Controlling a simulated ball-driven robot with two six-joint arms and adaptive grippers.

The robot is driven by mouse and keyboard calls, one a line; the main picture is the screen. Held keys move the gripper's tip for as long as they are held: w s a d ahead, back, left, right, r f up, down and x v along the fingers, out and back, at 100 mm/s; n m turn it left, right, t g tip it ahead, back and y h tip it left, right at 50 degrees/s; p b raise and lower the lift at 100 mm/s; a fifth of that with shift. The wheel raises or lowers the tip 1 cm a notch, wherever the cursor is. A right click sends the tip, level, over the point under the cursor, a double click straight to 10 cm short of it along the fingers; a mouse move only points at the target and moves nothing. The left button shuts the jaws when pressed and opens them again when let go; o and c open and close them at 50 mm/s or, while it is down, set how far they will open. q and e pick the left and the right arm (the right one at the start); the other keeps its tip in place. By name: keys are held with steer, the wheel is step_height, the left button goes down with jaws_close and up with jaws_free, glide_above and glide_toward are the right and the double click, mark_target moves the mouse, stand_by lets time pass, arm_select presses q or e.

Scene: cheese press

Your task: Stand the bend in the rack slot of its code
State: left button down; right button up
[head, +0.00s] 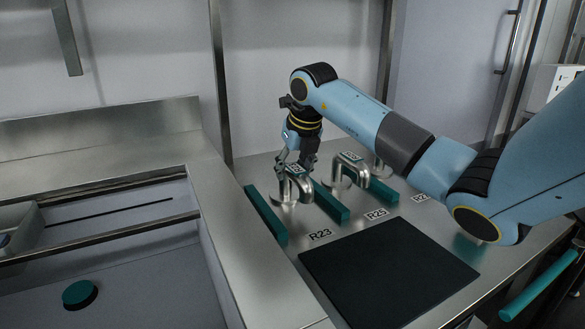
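A shiny metal bend (288,190) with a small code tag on top stands upright between the first two teal dividers, behind the R23 label (320,234). The tag is too small to read surely. My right gripper (295,168) comes down from above with its fingers around the top of this bend. Whether they press on it I cannot tell. A second tagged bend (338,172) stands in the slot behind the R25 label (376,214). A third metal piece (381,170) is partly hidden behind my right arm. My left gripper is not in view.
Teal dividers (264,215) separate the rack slots on the steel counter. A bare dark mat (388,272) lies in front. A sunken basin with a teal round piece (80,293) is at left.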

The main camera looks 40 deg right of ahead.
steer(key=shift+o, duration=0.6)
steer(key=shift+r, duration=0.1)
steer(key=shift+r, duration=0.3)
steer(key=p+v, duration=0.2)
steer(key=v, duration=0.9)
steer(key=shift+s+r, duration=0.2)
steer(key=shift+s, duration=0.05)
